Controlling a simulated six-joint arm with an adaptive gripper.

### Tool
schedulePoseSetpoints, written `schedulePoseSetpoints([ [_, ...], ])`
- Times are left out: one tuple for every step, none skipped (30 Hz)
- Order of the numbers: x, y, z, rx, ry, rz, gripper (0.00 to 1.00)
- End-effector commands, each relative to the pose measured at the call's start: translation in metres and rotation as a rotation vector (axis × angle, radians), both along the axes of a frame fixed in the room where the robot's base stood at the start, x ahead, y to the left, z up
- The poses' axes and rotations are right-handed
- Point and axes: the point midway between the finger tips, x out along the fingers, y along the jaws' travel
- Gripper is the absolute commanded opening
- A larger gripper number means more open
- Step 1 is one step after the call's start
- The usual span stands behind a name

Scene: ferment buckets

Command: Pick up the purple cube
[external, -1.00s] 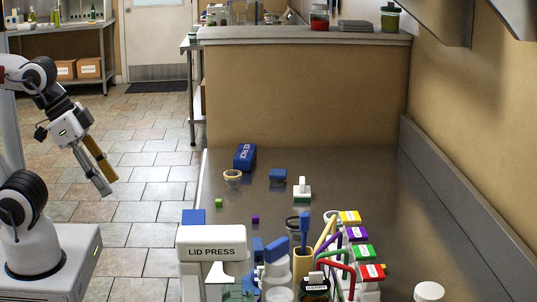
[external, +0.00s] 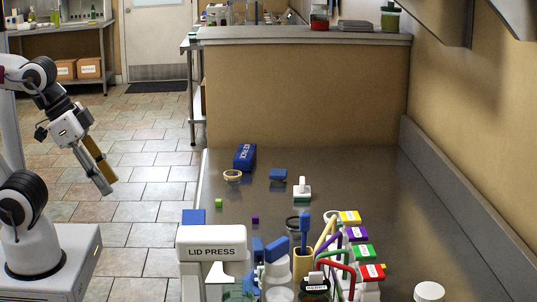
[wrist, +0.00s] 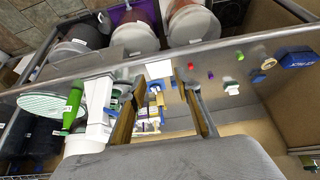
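The purple cube (external: 255,219) is small and sits on the steel counter behind the white lid press, nearer than a green cube (external: 218,203). It also shows as a small purple spot in the wrist view (wrist: 210,75), between a red spot and the green cube. My gripper (external: 111,186) is left of the counter, over the tiled floor, well away from the purple cube. In the wrist view its two fingers (wrist: 159,76) stand wide apart, with nothing held between them.
The lid press (external: 211,252) and a cluster of tools and colored-lid containers (external: 350,235) stand at the near end. A blue box (external: 245,157), a yellowish ring (external: 232,175) and a white-handled item (external: 302,189) lie farther back. The counter's right side is mostly clear.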

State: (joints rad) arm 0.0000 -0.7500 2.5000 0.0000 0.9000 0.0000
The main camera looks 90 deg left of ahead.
Motion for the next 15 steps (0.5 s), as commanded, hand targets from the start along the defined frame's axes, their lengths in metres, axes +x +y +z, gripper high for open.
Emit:
schedulePoseSetpoints([
  [0.0, 0.0, 0.0, 0.0, 0.0, 0.0, 0.33],
  [0.0, 0.0, 0.0, 0.0, 0.0, 0.0, 0.33],
  [0.001, 0.001, 0.0, 0.001, -0.001, 0.0, 0.33],
  [0.001, 0.001, 0.0, 0.002, -0.001, 0.002, 0.33],
  [0.002, 0.002, 0.0, 0.004, -0.002, 0.003, 0.33],
  [0.004, 0.003, -0.001, 0.006, -0.004, 0.006, 0.33],
  [0.007, 0.004, -0.001, 0.009, -0.007, 0.008, 0.33],
  [0.009, 0.006, -0.001, 0.013, -0.01, 0.01, 0.33],
  [0.013, 0.008, -0.002, 0.018, -0.013, 0.014, 0.33],
  [0.017, 0.01, -0.002, 0.022, -0.018, 0.018, 0.33],
  [0.02, 0.013, -0.003, 0.028, -0.022, 0.022, 0.33],
  [0.026, 0.016, -0.004, 0.035, -0.029, 0.027, 0.33],
  [0.031, 0.019, -0.005, 0.043, -0.035, 0.032, 0.33],
  [0.036, 0.023, -0.006, 0.05, -0.042, 0.036, 0.33],
  [0.044, 0.028, -0.007, 0.061, -0.051, 0.042, 0.33],
])
